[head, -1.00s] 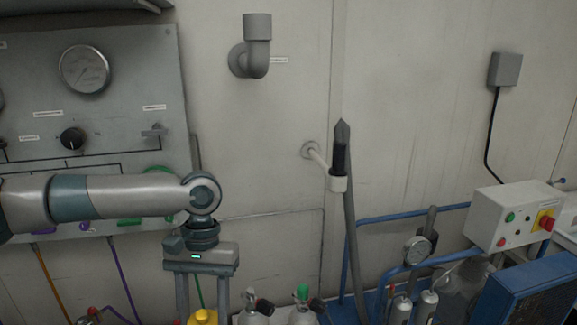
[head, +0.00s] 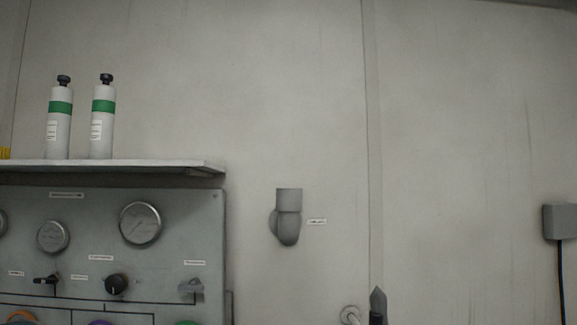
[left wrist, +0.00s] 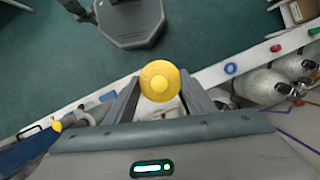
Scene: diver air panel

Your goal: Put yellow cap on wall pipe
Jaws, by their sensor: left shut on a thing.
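The wall pipe (head: 288,215) is a grey elbow on the wall in the head view, right of the gauge panel. Its open end points up and carries no cap. The yellow cap (left wrist: 159,81) is round, with a raised centre, and shows in the left wrist view. My left gripper (left wrist: 158,88) is shut on the yellow cap, its two fingers on either side of it. The left gripper is out of the head view now.
A gauge panel (head: 170,238) fills the lower left of the head view. Above it a shelf (head: 190,167) holds two white bottles with green bands (head: 60,125). A grey box (head: 561,221) is on the wall at right.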

